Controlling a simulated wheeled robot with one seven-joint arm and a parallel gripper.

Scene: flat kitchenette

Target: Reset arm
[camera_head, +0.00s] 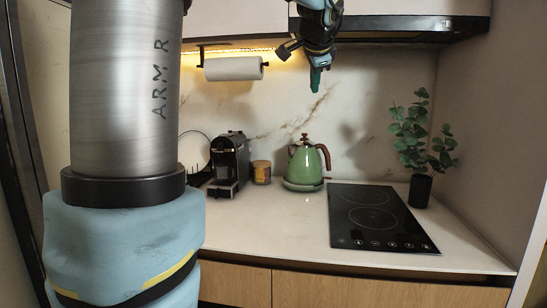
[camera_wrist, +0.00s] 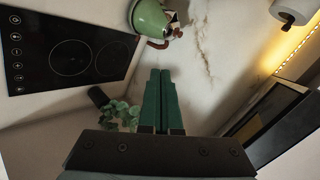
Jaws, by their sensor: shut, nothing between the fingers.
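My gripper (camera_head: 315,78) hangs high above the counter in the head view, in front of the marble back wall and below the hood. Its fingers point down. In the wrist view my gripper (camera_wrist: 160,75) shows two green fingers side by side, shut with nothing between them. It touches nothing that I can see. Part of my arm fills the left of the head view and hides what lies behind it.
A green kettle (camera_head: 304,168) stands on the counter (camera_head: 265,222) below my gripper. Beside it are a canister (camera_head: 261,172) and a coffee machine (camera_head: 229,163). A cooktop (camera_head: 378,218) and a potted plant (camera_head: 420,188) are right. A paper roll (camera_head: 233,69) and range hood (camera_head: 405,27) are overhead.

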